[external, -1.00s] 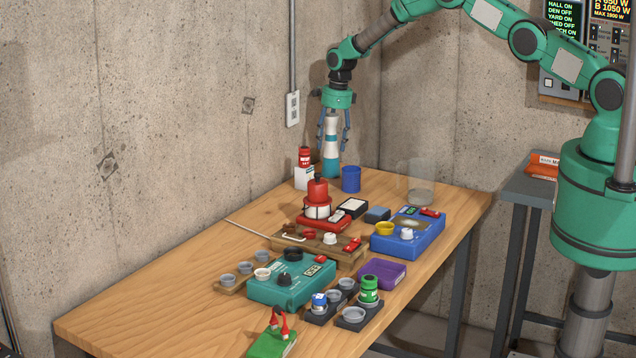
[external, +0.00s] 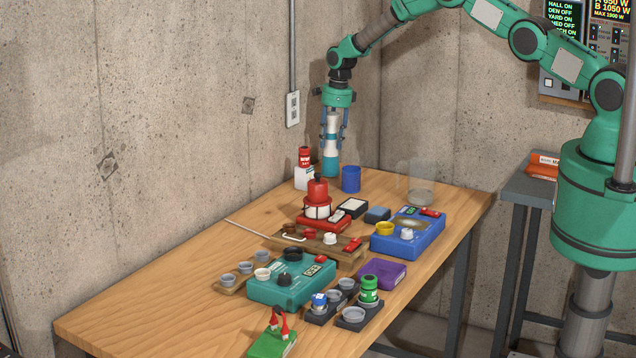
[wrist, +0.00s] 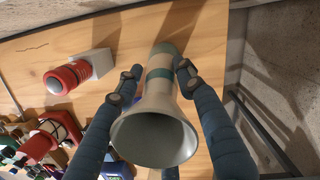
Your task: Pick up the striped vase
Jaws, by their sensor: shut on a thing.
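The striped vase (external: 331,158), white with teal bands, stands upright at the far end of the wooden table. My gripper (external: 332,142) points straight down over it, with its blue fingers closed against both sides of the vase. In the wrist view the vase (wrist: 155,130) shows its wide open mouth toward the camera, and my gripper (wrist: 153,78) has a finger on each side of its narrower part. The vase's base appears to be on the table, though I cannot tell whether it bears its full weight there.
A red-and-white bottle (external: 304,170) stands just left of the vase and a blue cup (external: 351,179) just right. A clear glass container (external: 420,190) stands further right. Several boxes and small cups crowd the middle; the table's left side (external: 170,290) is clear. Concrete walls stand close behind.

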